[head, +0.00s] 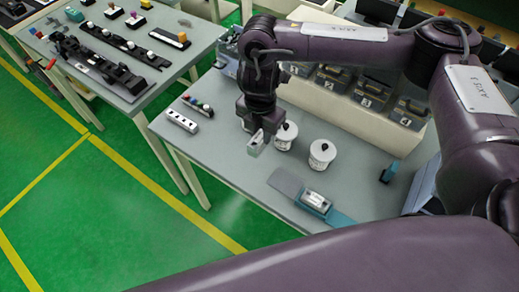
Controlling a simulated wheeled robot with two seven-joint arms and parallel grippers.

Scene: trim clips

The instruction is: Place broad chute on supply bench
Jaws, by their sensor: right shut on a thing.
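My right gripper (258,133) reaches down from the upper middle over the grey-topped bench (235,180). It is shut on a small pale grey piece (256,145), mostly hidden by the fingers. I cannot tell whether this piece is the broad chute, or whether it touches the bench top. It is just left of a white canister with a black knob (284,138). My left gripper is not in view.
A second white canister (321,156) stands to the right. A white socket strip (182,121) lies left, and a teal device (314,202) near the front edge. Numbered grey bins (370,97) line the back. Another table (125,35) is upper left.

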